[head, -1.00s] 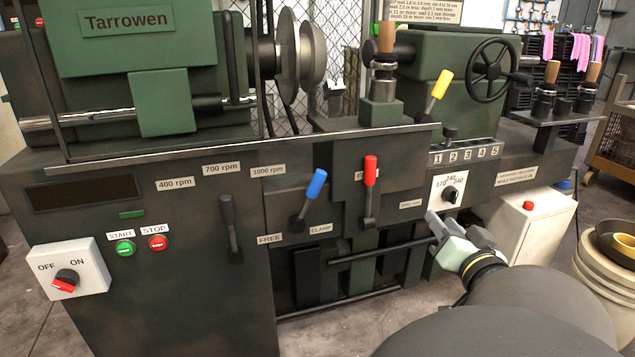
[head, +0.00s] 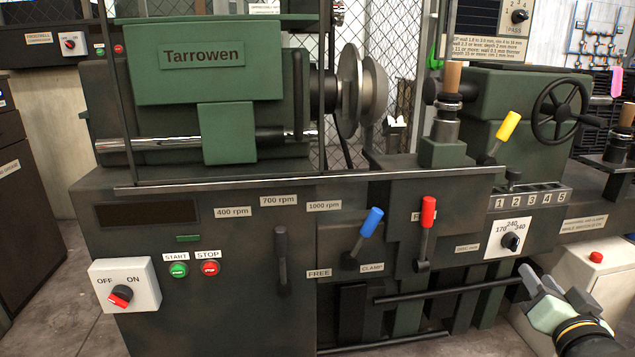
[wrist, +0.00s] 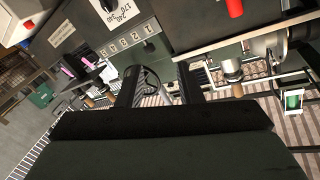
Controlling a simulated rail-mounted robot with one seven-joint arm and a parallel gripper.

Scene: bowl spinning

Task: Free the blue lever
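The blue lever (head: 370,222) is on the front of the green-black Tarrowen machine, seen in the head view. Its blue grip leans up and to the right from a dark pivot, on the side of the CLAMP label (head: 371,267). The FREE label (head: 319,273) is to the pivot's left. My gripper (head: 530,281) is at the lower right of the head view, below the numbered dial, well right of the lever and apart from it. In the wrist view my gripper (wrist: 160,72) has its two dark fingers spread, with nothing between them. The blue lever is not recognisable there.
A red-handled lever (head: 428,212) stands right of the blue one, and a black lever (head: 282,258) to its left. A dark horizontal bar (head: 450,291) runs below, between the levers and my gripper. A yellow-handled lever (head: 507,126) and a handwheel (head: 560,108) are higher right.

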